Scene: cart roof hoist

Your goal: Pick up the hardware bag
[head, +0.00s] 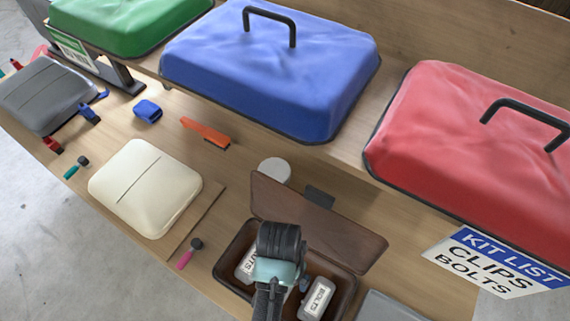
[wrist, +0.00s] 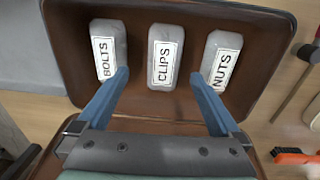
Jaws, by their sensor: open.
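In the wrist view, several grey-white hardware bags stand in a row in an open brown box (wrist: 270,45): one labelled BOLTS (wrist: 108,55), one labelled CLIPS (wrist: 165,62) and one labelled NUTS (wrist: 222,68). My gripper (wrist: 160,76) is open and empty, its blue fingers on either side of the CLIPS bag's lower end; I cannot tell how far above. In the head view, my gripper (head: 280,285) is over the box (head: 225,268). The BOLTS bag (head: 318,297) and NUTS bag (head: 248,264) show beside it; my arm hides the CLIPS bag.
The box's lid (head: 335,235) stands open behind. A kit list card (head: 490,262) reads CLIPS, BOLTS. Blue (head: 270,70), red (head: 460,150) and green (head: 130,20) covers line the back shelf. A cream case (head: 145,188) and an orange-handled brush (head: 205,133) lie left.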

